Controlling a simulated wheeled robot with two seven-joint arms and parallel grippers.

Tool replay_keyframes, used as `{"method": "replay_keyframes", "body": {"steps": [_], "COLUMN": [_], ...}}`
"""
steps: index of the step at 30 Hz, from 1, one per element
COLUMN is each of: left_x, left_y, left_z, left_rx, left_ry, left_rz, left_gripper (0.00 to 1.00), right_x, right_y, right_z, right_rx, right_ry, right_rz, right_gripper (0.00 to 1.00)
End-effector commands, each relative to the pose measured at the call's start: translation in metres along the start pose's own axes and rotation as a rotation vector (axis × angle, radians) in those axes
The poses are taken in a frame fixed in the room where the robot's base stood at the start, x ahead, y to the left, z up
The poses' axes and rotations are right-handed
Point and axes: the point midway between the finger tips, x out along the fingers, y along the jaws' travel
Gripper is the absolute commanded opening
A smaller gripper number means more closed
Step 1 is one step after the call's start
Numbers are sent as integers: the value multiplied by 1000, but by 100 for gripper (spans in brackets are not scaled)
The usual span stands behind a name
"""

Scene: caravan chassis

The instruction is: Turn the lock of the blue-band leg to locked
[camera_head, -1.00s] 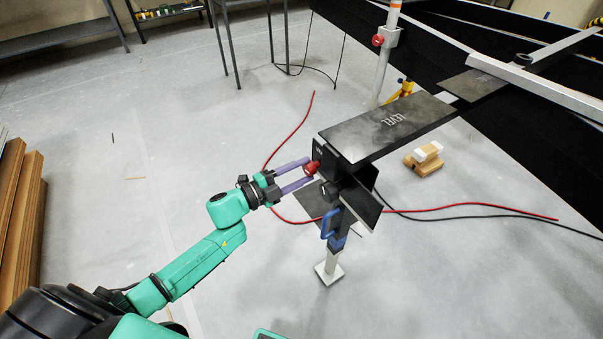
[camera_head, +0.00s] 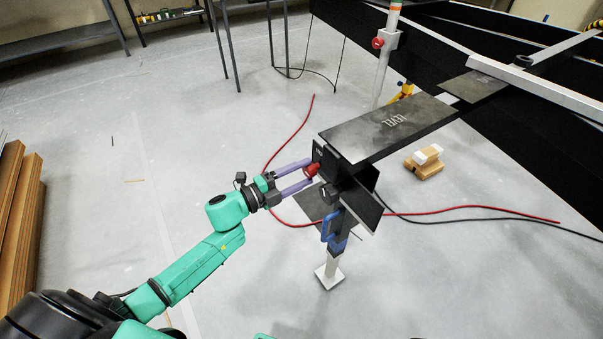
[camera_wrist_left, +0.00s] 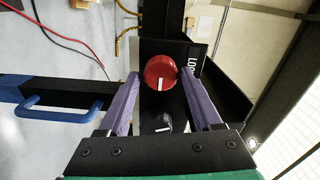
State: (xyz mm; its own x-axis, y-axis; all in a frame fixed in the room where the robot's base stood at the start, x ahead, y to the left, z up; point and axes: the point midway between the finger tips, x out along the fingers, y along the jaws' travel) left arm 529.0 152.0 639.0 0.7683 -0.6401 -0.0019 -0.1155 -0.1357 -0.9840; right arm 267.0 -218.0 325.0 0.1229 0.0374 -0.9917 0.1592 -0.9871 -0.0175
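The blue-band leg (camera_head: 336,243) stands upright under the chassis arm, with a blue band and blue handle. Its red lock knob (camera_head: 312,169) is on the near-left face of the black bracket. In the left wrist view the round knob (camera_wrist_left: 160,70) has a white mark pointing down the picture, beside a partly hidden white label beginning "LO" (camera_wrist_left: 192,64). My left gripper (camera_head: 309,172) has its purple fingers on either side of the knob, very close to it. A thin gap seems to show, so the fingers look open around it. My right gripper is out of view.
A black plate marked "LEVEL" (camera_head: 390,127) extends above the leg. Another leg with a red knob (camera_head: 378,43) stands farther back.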

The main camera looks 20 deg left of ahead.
Motion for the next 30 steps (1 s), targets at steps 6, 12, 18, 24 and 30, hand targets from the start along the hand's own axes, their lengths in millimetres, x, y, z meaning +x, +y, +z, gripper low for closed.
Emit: {"method": "replay_keyframes", "body": {"steps": [6, 12, 18, 24, 30], "left_x": [0, -5, -45, -105, -141], "left_y": [0, 0, 0, 0, 0], "left_z": [0, 1, 0, 0, 0], "left_rx": [-2, -3, -6, -5, -2], "left_ry": [-1, -3, -4, -3, -2], "left_rz": [-1, 0, 4, 4, 1], "left_gripper": [82, 82, 82, 82, 82], "right_x": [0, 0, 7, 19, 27], "right_y": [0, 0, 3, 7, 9], "right_z": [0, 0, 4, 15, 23], "right_rx": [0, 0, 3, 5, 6], "right_ry": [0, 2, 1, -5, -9], "right_rz": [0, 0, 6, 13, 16], "right_gripper": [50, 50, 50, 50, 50]}}
